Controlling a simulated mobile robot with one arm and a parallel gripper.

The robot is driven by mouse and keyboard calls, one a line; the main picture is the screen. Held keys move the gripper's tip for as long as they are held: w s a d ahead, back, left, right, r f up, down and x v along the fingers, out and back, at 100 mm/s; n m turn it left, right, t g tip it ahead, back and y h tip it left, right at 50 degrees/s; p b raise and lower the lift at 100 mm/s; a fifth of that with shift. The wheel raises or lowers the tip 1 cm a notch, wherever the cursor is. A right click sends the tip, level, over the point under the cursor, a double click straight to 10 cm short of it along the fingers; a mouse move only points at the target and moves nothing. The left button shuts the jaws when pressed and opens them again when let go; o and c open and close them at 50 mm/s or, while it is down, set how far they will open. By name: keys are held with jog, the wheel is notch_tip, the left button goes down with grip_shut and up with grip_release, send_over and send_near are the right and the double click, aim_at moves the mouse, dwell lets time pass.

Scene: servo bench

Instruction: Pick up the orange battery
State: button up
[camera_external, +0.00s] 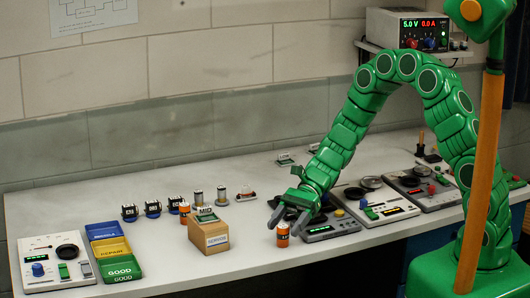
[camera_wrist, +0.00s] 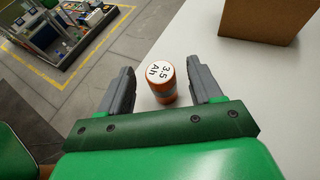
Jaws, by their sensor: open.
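An orange battery (camera_external: 282,236) with a white top stands upright near the front edge of the bench. In the wrist view the battery (camera_wrist: 162,84) shows its white top marked "3.5 Ah" and lies between the two grey fingers. My gripper (camera_external: 287,217) is open and empty, with its fingers just above and around the battery in the outside view. In the wrist view my gripper (camera_wrist: 161,88) has a finger on each side with gaps to the battery. A second orange battery (camera_external: 184,213) stands further left, behind the cardboard box.
A cardboard box (camera_external: 209,238) stands left of my gripper; it also shows in the wrist view (camera_wrist: 262,20). Blue, yellow and green trays (camera_external: 113,250) lie at the left. Test devices (camera_external: 378,203) stand at the right. The bench's front edge is close to the battery.

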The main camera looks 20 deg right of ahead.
jog(key=shift+c, duration=0.4)
grip_shut()
